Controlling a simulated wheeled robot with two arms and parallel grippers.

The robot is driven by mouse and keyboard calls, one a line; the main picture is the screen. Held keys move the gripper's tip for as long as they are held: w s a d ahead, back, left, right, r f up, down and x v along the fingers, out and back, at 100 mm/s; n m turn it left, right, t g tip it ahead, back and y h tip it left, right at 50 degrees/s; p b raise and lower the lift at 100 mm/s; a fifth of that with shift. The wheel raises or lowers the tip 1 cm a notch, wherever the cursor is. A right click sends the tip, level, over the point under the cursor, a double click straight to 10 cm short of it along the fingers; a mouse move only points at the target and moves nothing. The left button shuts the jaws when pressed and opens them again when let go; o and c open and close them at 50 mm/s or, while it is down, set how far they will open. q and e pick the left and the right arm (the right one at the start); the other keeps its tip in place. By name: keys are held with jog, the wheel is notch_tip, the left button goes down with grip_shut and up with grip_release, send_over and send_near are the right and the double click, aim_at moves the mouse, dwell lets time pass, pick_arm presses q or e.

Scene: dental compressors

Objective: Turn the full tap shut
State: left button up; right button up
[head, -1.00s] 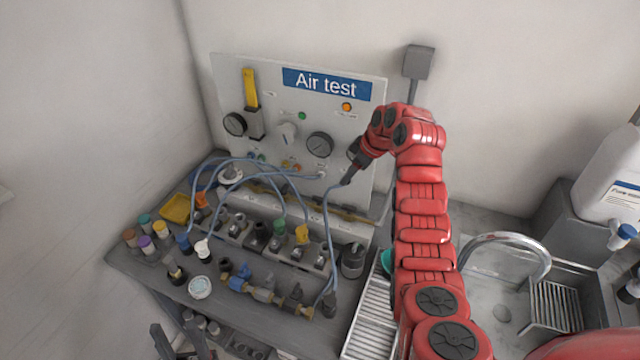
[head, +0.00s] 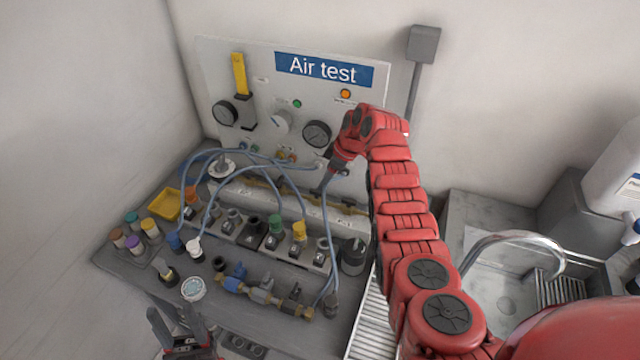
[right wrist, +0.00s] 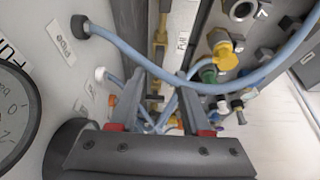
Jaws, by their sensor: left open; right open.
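A brass pipe (head: 347,208) runs along the foot of the Air test panel (head: 215,75); it also shows in the right wrist view (right wrist: 160,38), beside a label reading "Full" (right wrist: 182,42). The full tap's handle and its position are not clear in either view. My right gripper (head: 324,184) is near the right part of this pipe, in front of the panel. In the right wrist view my right gripper (right wrist: 160,100) is open, with blue hoses showing between and beyond its fingers. My left gripper (head: 176,320) is open and empty at the bench's front left.
Blue hoses (head: 325,235) loop around my right gripper down to the bench. A gauge (head: 317,133) is close above it. Valve blocks with coloured caps, a brass manifold (head: 262,295) and small bottles crowd the bench. A sink (head: 510,290) is at right.

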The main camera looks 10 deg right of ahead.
aim_at(317, 194)
jog(key=shift+x, duration=1)
jog(key=shift+b+x, duration=0.45)
jog(key=shift+x, duration=0.4)
jog(key=shift+w+d+f, duration=0.1)
jog(key=shift+w+f, duration=0.1)
jog(key=shift+f, duration=0.1)
jog(key=shift+a+f+b, duration=0.25)
jog(key=shift+f+b, duration=0.15)
jog(key=shift+b, duration=0.25)
grip_shut()
